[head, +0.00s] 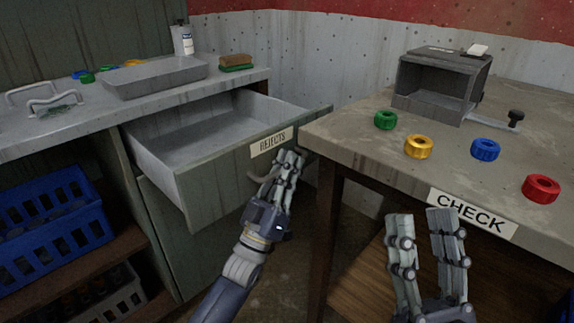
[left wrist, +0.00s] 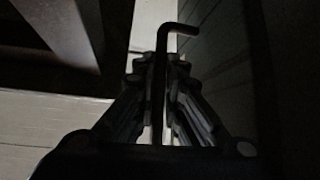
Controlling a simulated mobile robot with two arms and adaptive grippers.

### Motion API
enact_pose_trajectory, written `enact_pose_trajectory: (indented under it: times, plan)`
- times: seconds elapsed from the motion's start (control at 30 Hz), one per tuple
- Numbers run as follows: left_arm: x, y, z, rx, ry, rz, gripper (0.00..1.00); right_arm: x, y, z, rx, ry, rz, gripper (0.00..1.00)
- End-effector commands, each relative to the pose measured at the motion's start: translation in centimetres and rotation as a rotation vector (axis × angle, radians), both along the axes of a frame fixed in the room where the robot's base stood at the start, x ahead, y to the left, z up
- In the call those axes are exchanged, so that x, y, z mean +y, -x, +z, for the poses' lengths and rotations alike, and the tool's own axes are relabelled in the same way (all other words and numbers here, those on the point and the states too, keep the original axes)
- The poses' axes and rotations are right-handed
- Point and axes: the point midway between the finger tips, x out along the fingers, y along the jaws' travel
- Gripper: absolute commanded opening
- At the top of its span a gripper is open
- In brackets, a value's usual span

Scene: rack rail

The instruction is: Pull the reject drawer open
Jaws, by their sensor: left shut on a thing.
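The reject drawer (head: 205,205) is labelled REJECTS and stands well open from the left cabinet in the head view. Its inside looks empty. My left gripper (head: 290,160) is at the drawer's front, just below the label, shut on the drawer handle. In the left wrist view the dark bar of the handle (left wrist: 161,80) runs between the two fingers of the left gripper (left wrist: 164,65). Most of the handle is hidden by the fingers in the head view. My right gripper (head: 425,225) is open and empty, in front of the CHECK table.
The CHECK table (head: 350,140) stands close to the drawer's right front corner. It carries green, yellow, blue and red rings and a grey box fixture (head: 435,90). The left counter holds a grey tray (head: 155,78), a bottle (head: 183,40) and a brush (head: 236,63). A blue crate (head: 50,235) sits below.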

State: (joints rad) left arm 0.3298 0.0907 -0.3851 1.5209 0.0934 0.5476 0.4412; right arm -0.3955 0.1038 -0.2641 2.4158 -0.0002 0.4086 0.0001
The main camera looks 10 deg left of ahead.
Motion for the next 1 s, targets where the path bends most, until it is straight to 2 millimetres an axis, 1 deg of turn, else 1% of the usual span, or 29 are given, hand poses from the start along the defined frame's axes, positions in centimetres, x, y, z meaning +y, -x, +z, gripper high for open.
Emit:
enact_pose_trajectory:
  times: [0.03,0.07,0.1,0.4,0.53,0.67,0.8,1.0]
  plan:
    - [0.0,0.0,-0.1,0.002,-0.001,-0.001,0.00,0.0,0.0,0.0,0.000,0.000,0.000,0.40]
    - [0.0,0.0,-0.1,0.002,-0.001,-0.001,0.14,0.0,0.0,0.0,0.000,0.000,0.000,0.40]
    - [0.0,0.0,-0.1,0.002,-0.001,-0.001,0.18,0.0,0.0,0.0,-0.001,0.000,0.000,0.40]
    - [0.0,0.0,-0.1,0.001,-0.001,0.000,0.18,0.0,0.0,0.0,-0.002,-0.001,0.000,0.40]
    - [0.3,0.5,-0.7,0.003,-0.001,0.000,0.18,0.0,0.0,0.0,-0.003,-0.001,0.001,0.40]
    - [1.0,1.8,-2.3,0.006,-0.002,0.001,0.18,0.0,0.0,0.0,-0.002,-0.001,0.001,0.40]
    - [2.0,3.8,-4.4,0.006,-0.002,0.001,0.18,0.0,0.0,0.0,-0.002,-0.001,0.000,0.40]
    - [3.2,6.3,-7.0,0.004,-0.001,0.000,0.18,0.0,0.0,0.0,-0.002,-0.001,0.000,0.40]
